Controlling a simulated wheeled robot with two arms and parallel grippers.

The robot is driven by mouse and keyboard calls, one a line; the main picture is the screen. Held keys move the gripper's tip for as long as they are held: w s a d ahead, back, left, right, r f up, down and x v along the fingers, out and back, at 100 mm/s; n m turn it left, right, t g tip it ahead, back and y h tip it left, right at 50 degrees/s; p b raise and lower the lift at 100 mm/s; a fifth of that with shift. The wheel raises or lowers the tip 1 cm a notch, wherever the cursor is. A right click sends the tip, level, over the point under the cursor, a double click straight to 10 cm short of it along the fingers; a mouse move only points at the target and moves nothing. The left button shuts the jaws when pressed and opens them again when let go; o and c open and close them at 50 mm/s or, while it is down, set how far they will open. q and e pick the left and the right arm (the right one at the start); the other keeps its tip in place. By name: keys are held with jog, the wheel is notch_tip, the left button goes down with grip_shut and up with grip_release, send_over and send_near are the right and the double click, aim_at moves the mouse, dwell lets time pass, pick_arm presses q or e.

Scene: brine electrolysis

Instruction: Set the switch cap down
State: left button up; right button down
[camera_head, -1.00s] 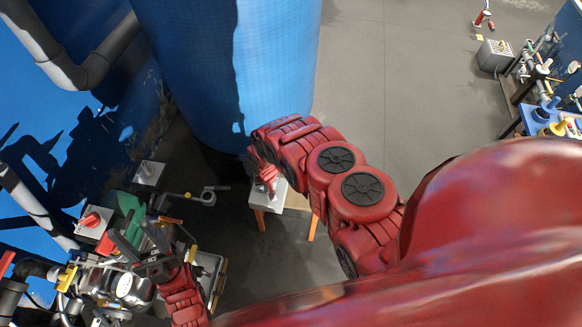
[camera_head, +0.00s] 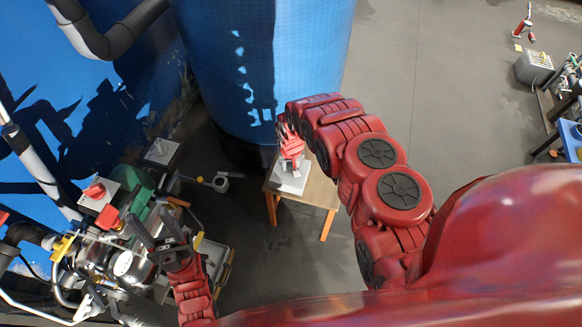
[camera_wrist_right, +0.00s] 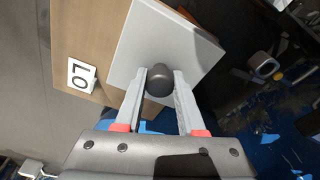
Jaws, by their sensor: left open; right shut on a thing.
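The switch cap (camera_wrist_right: 160,78), a dark rounded knob, sits between the fingertips of my right gripper (camera_wrist_right: 160,82) in the right wrist view. The gripper is shut on it. Beyond the cap is a pale square plate (camera_wrist_right: 150,35) on a small wooden table. I cannot tell whether the cap touches the plate. In the head view my right gripper (camera_head: 290,163) points down over that plate (camera_head: 291,182), and the cap is hidden there. My left gripper (camera_head: 157,228) is open and empty, near the pipework at the lower left.
The wooden table (camera_head: 318,192) has bare top right of the plate, and a white number label (camera_wrist_right: 82,77) beside it. A large blue tank (camera_head: 265,60) stands close behind. A box with a red switch (camera_head: 95,193) and pipes crowd the left. Grey floor lies right.

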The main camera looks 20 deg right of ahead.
jog(key=shift+w+d+f, duration=0.1)
jog(key=shift+w+d, duration=0.1)
jog(key=shift+w, duration=0.35)
jog(key=shift+w+d, duration=0.15)
jog(key=shift+w, duration=0.4)
jog(key=shift+w+d, duration=0.25)
jog(key=shift+w, duration=0.35)
jog(key=shift+s+f+b, duration=0.15)
jog(key=shift+f+b, duration=0.3)
jog(key=shift+f, duration=0.5)
jog(key=shift+f+b, duration=0.7)
jog(key=shift+f, duration=0.1)
jog(key=shift+f, duration=0.1)
jog(key=c, duration=0.5)
grip_release()
